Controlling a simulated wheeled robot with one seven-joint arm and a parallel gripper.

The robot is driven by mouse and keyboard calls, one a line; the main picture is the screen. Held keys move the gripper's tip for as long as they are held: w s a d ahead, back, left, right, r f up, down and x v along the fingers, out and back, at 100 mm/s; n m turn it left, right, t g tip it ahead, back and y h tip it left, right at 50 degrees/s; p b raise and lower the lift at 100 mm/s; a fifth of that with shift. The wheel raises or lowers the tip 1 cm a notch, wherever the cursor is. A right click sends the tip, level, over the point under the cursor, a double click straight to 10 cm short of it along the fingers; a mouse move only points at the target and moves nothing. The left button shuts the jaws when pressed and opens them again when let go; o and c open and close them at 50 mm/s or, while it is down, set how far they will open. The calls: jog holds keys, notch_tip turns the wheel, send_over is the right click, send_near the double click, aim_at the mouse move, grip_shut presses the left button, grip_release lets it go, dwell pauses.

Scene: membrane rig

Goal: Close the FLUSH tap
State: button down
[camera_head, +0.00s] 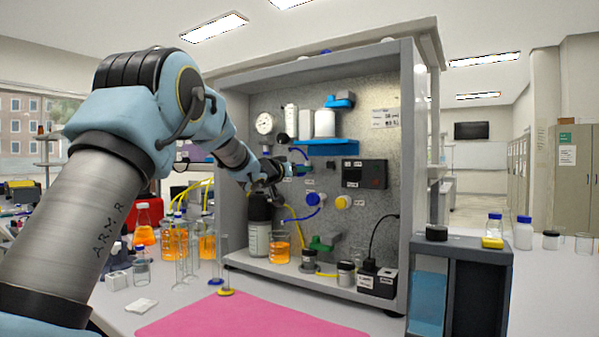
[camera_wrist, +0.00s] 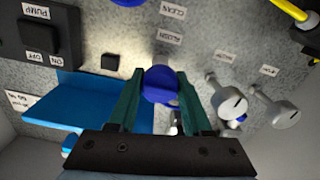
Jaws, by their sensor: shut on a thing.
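The FLUSH tap (camera_wrist: 162,86) shows in the wrist view as a rounded blue handle on the grey panel, beside a small upside-down label that seems to read FLUSH. My gripper (camera_wrist: 160,76) has its two green fingers on either side of the handle and is shut on it. The handle's lower part and its stem are partly hidden by the fingers and the gripper body. In the head view my gripper (camera_head: 277,173) reaches to the panel of the rig, and the arm hides most of the tap there.
A blue shelf (camera_wrist: 95,100) and the dark pump switch box (camera_wrist: 40,35) lie left of my gripper in the wrist view. In the head view, beakers (camera_head: 279,247) stand below the panel and a pink mat (camera_head: 250,315) lies in front.

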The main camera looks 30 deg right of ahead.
jog(key=shift+m, duration=0.3)
jog(key=m+b, duration=0.1)
jog(key=m, duration=0.3)
jog(key=shift+f+b, duration=0.1)
jog(key=shift+b, duration=0.3)
jog(key=m+b, duration=0.1)
jog(key=m, duration=0.4)
jog(key=shift+b, duration=0.4)
jog(key=m+b, duration=0.2)
jog(key=m, duration=0.2)
jog(key=shift+m+b, duration=0.9)
jog(key=shift+m, duration=1.2)
jog(key=shift+c, duration=1.7)
grip_release()
